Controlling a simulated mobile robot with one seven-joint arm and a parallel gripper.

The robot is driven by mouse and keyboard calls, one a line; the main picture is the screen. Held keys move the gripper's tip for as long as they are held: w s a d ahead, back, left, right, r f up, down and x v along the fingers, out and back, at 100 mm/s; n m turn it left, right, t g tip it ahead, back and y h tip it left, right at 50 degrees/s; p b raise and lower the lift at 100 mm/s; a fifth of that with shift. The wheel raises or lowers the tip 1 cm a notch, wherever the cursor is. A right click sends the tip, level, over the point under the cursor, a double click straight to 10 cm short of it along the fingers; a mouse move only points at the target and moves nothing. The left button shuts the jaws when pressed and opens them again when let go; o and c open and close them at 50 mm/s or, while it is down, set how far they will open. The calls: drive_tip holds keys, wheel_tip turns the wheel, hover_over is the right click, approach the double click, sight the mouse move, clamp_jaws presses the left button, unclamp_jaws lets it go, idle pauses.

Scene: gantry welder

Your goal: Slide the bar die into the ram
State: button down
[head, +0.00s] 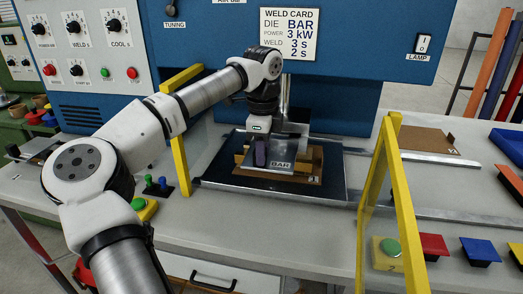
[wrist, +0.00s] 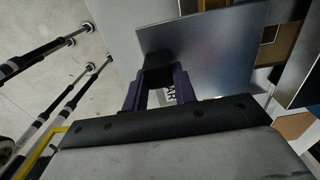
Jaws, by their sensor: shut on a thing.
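The bar die is a grey metal plate marked BAR (head: 282,166). It hangs tilted over the press bed in the head view, and its flat plate fills the upper middle of the wrist view (wrist: 215,48). My gripper (head: 261,155) is shut on the die's dark grip; its purple fingers close round it in the wrist view (wrist: 158,85). The ram (head: 293,125) is the grey metal part above and behind the die, partly hidden by my arm. I cannot tell whether the die touches the ram.
A brown fixture board (head: 310,177) with wooden blocks lies below the die on the dark bed plate (head: 222,170). Yellow guard frames stand at left (head: 183,135) and right (head: 402,200). Metal rails (head: 430,158) run to the right. Buttons and coloured dies sit at the front right.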

drive_tip(key=shift+w+d+r+p, duration=0.1)
drive_tip(key=shift+w+d+p, duration=0.1)
drive_tip(key=shift+w+p, duration=0.55)
drive_tip(key=shift+w+d+p, duration=0.2)
drive_tip(key=shift+w+p, duration=0.1)
drive_tip(key=shift+w, duration=1)
drive_tip(key=shift+f, duration=0.25)
drive_tip(key=shift+w+d+p, duration=0.2)
drive_tip(key=shift+w+p, duration=0.45)
drive_tip(key=shift+w, duration=0.25)
drive_tip(key=shift+w+d+p, duration=0.15)
drive_tip(key=shift+w+p, duration=0.45)
drive_tip(key=shift+w, duration=0.25)
drive_tip(key=shift+w+d+p, duration=0.2)
drive_tip(key=shift+w+p, duration=0.45)
drive_tip(key=shift+w, duration=0.25)
drive_tip(key=shift+w+d, duration=0.25)
drive_tip(key=shift+w, duration=1)
drive_tip(key=shift+w+d, duration=0.25)
drive_tip(key=shift+w, duration=0.95)
drive_tip(key=c, duration=1.1)
unclamp_jaws()
drive_tip(key=shift+s, duration=0.1)
drive_tip(key=shift+o, duration=0.2)
